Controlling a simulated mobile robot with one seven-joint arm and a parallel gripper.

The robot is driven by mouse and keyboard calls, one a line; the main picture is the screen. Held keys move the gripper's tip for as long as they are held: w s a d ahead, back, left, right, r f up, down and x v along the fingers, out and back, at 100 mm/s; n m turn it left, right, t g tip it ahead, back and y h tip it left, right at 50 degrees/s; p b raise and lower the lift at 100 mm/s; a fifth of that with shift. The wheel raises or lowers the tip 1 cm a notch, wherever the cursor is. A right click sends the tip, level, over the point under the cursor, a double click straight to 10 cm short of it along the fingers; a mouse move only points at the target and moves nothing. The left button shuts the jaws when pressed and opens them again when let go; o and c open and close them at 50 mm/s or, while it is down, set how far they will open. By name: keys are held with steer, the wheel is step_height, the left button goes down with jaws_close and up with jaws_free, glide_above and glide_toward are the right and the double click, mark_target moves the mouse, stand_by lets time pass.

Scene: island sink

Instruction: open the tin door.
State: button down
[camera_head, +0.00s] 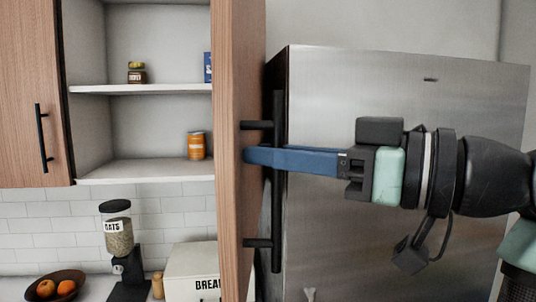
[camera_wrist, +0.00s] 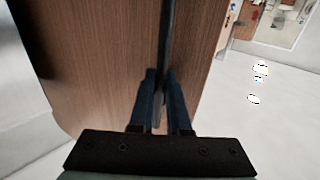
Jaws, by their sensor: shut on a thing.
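The wooden cabinet door (camera_head: 238,60) stands swung outward, nearly edge-on in the head view, and the cabinet beside it is open. An orange tin (camera_head: 196,145) stands on the lower shelf (camera_head: 140,170). The door has a long upright black bar handle (camera_head: 277,215). My gripper (camera_head: 252,156) comes from the right, its blue fingers at about the middle of the handle. In the wrist view my gripper (camera_wrist: 160,76) is shut on the handle (camera_wrist: 166,40), with the wooden door (camera_wrist: 100,70) close behind it. The fingers hide part of the handle.
A steel fridge (camera_head: 400,90) stands behind my arm on the right. Another cabinet door (camera_head: 30,90) at the left is shut. A jar (camera_head: 136,73) stands on the upper shelf. The counter below holds an oats dispenser (camera_head: 117,240), a bread box (camera_head: 195,270) and a fruit bowl (camera_head: 55,288).

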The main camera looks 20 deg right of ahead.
steer(key=c, duration=1.2)
jaws_free()
steer(key=shift+o, duration=0.2)
steer(key=shift+a, duration=0.1)
steer(key=v, duration=1.3)
